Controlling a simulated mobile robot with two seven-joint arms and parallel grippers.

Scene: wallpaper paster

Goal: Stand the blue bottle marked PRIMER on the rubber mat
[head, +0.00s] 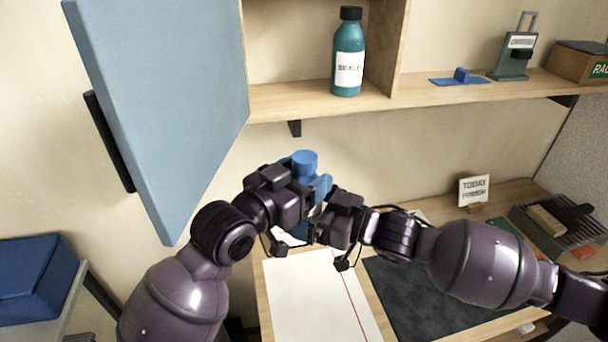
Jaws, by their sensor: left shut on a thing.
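A blue bottle with a blue cap (304,162) stands out behind my two grippers in the middle of the view. Its label is hidden, so I cannot read PRIMER on it. My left gripper (308,204) is shut on the blue bottle. My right gripper (325,232) is right beside it, lower and to the right; its fingers are partly hidden, and I cannot tell if they touch the bottle. The dark rubber mat (425,305) lies on the bench at lower right, partly under my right arm; its visible part is bare.
White paper with a red line (312,300) lies left of the mat. A teal bottle (348,60) stands on the shelf (430,92). An open blue door (165,100) hangs at left. A TODAY PRIMER card (473,190) and a rack (560,225) stand at the bench's back right.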

